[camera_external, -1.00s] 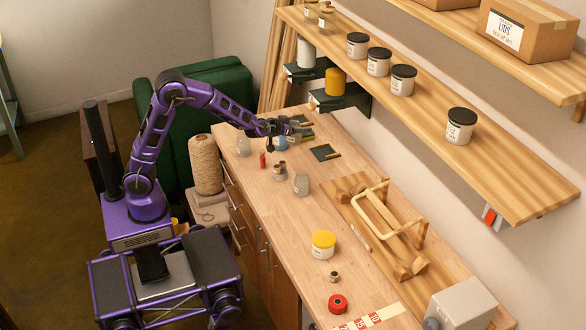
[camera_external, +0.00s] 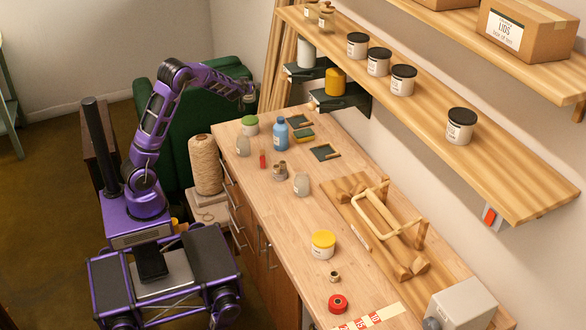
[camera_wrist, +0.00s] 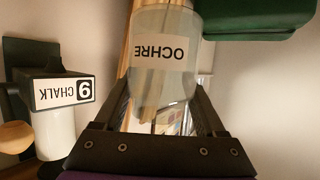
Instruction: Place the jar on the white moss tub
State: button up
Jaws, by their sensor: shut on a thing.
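My gripper (camera_external: 250,92) is raised above the far left end of the table, near the green armchair. In the wrist view its fingers (camera_wrist: 164,98) are shut on a cloudy, see-through jar (camera_wrist: 148,82) whose white label reads OCHRE, upside down in the picture. The jar is hard to make out in the external view. A white tub with a green lid (camera_external: 250,125), likely the moss tub, stands on the table's far left corner, below and apart from my gripper. Its label is too small to read, and nothing rests on its lid.
A blue bottle (camera_external: 281,135) stands beside the green-lidded tub, with a glass jar (camera_external: 242,147) in front. Another glass jar (camera_external: 301,185) and a yellow-lidded tub (camera_external: 323,245) stand nearer. A CHALK holder (camera_wrist: 52,92) shows left.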

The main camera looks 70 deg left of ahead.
notch_tip(320, 180, down, 9)
jog(key=shift+f+b, duration=0.15)
jog(key=shift+b, duration=0.45)
jog(key=shift+f, duration=0.2)
jog(key=o, duration=1.4)
jog(key=shift+r, duration=0.2)
jog(key=shift+s+d+r, duration=0.1)
jog(key=shift+d, duration=0.1)
jog(key=v, duration=1.1)
jog(key=shift+s+p, duration=0.25)
jog(key=shift+p, duration=0.2)
jog(key=shift+d+r, duration=0.1)
